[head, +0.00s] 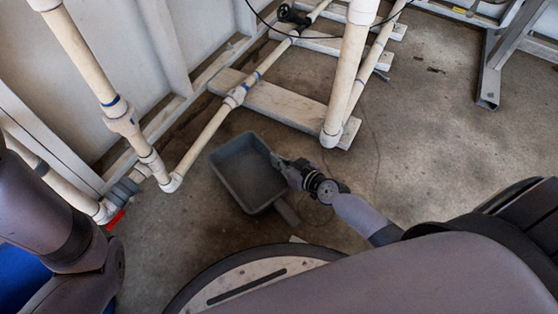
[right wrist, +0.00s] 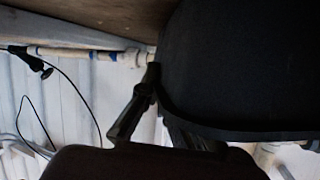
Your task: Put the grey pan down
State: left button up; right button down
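The grey pan (head: 235,178) is a rectangular, open-topped, empty tub with a stubby grey handle at its near right corner. It is in the middle of the head view, over the concrete floor. I cannot tell whether it touches the floor. My right gripper (head: 281,163) is at the pan's right rim and appears shut on it. In the right wrist view the pan (right wrist: 245,65) is a large dark shape at the right, with the gripper fingers (right wrist: 165,105) at its edge. The left arm shows at the left of the head view, but its gripper is out of view.
White pipes (head: 215,122) run behind the pan, with an upright pipe (head: 347,75) beyond it to the right. A pale board (head: 275,103) lies on the floor at the back. A grey metal stand (head: 490,70) is at the upper right. The floor (head: 440,125) to the right is clear.

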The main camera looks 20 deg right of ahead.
jog(key=shift+f+b, duration=0.3)
jog(key=c, duration=1.8)
grip_release()
jog(key=shift+r, duration=0.15)
